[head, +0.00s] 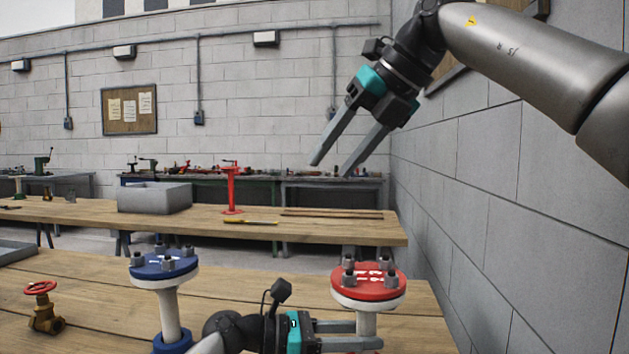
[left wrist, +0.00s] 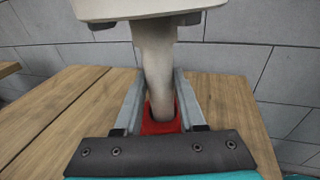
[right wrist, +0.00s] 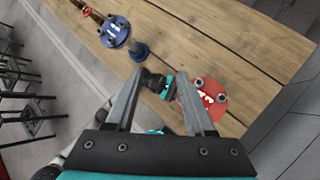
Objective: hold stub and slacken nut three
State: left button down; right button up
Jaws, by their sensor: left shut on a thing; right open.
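The red flange disc (head: 352,292) sits on top of a pale upright stub (head: 367,322) near the right end of the front bench. It carries white markings and several grey nuts (head: 365,277); I cannot tell which is nut three. My left gripper (head: 366,335) is shut on the stub below the disc; its fingers lie on both sides of the pipe in the left wrist view (left wrist: 160,85). My right gripper (head: 331,169) is open and empty, high above the disc, pointing down and left. The right wrist view looks down on the red disc (right wrist: 212,108), beyond its fingers.
A blue flange on a stub (head: 165,264) stands left of the red one, with a brass valve with red handwheel (head: 43,305) further left. A second bench (head: 260,232) holds a grey box (head: 154,198) and a red stand (head: 232,188). A block wall (head: 500,230) is close on the right.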

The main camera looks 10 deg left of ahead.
jog(key=w+a+r+n+y, duration=0.1)
jog(key=a+r+n+y, duration=0.2)
jog(key=r+y, duration=0.6)
notch_tip(320, 180, up, 4)
jog(key=shift+a, duration=0.25)
jog(key=m+h, duration=0.7)
jog(key=h, duration=0.8)
send_near(386, 260)
jog(key=x, duration=0.8)
